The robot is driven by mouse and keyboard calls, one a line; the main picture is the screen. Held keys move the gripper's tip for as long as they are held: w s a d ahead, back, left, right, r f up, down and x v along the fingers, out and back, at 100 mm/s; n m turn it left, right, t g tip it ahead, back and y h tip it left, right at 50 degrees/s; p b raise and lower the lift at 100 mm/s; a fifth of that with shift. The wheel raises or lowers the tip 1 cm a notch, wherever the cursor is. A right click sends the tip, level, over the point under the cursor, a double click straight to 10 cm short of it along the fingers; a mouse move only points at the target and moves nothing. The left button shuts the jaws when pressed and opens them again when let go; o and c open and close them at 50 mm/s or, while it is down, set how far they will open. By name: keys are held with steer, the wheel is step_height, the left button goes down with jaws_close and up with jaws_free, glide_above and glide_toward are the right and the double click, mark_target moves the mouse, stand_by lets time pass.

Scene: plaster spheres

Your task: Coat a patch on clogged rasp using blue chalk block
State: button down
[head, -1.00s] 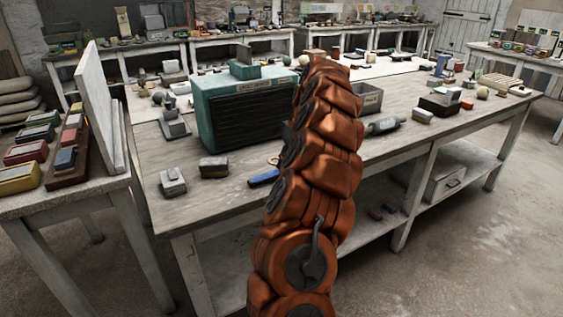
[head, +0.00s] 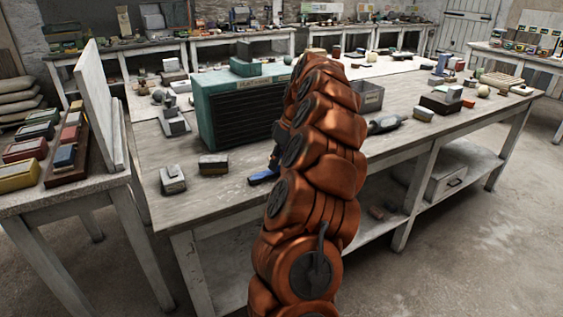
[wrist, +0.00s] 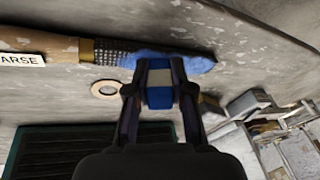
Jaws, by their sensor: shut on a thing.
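The rasp lies on the workbench; in the wrist view it runs along the top, with a worn wooden handle, a tan collar and a grey toothed part (wrist: 108,50). Its right end is covered in blue (wrist: 195,62). My gripper (wrist: 160,92) is shut on the blue chalk block (wrist: 160,98), which has a pale band around it. The block is right at the blue part of the rasp; I cannot tell whether they touch. In the head view the rasp's blue end (head: 264,176) shows near the bench's front edge, and my arm hides most of the gripper.
A pale ring (wrist: 105,89) lies beside the rasp. A teal cabinet (head: 215,115) with a dark slatted front stands behind. Two small blocks (head: 213,164) (head: 173,178) sit to the left. The bench front between them and the rasp is clear.

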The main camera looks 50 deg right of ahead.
steer(key=shift+w+a, duration=0.1)
steer(key=shift+a, duration=0.15)
steer(key=shift+s+d+p, duration=0.2)
steer(key=shift+d, duration=0.45)
steer(key=shift+s+d+p, duration=0.2)
steer(key=shift+s+d, duration=0.05)
steer(key=shift+d, duration=0.35)
steer(key=shift+s+d+p, duration=0.2)
steer(key=shift+d, duration=0.45)
steer(key=shift+w+a+r, duration=0.2)
steer(key=shift+a+r, duration=0.2)
steer(key=shift+a, duration=0.1)
steer(key=shift+w+a+r, duration=0.15)
steer(key=shift+a+r, duration=0.2)
steer(key=shift+a, duration=0.15)
steer(key=shift+f, duration=0.15)
steer(key=shift+f, duration=0.25)
steer(key=shift+f+b, duration=0.3)
steer(key=shift+b, duration=0.15)
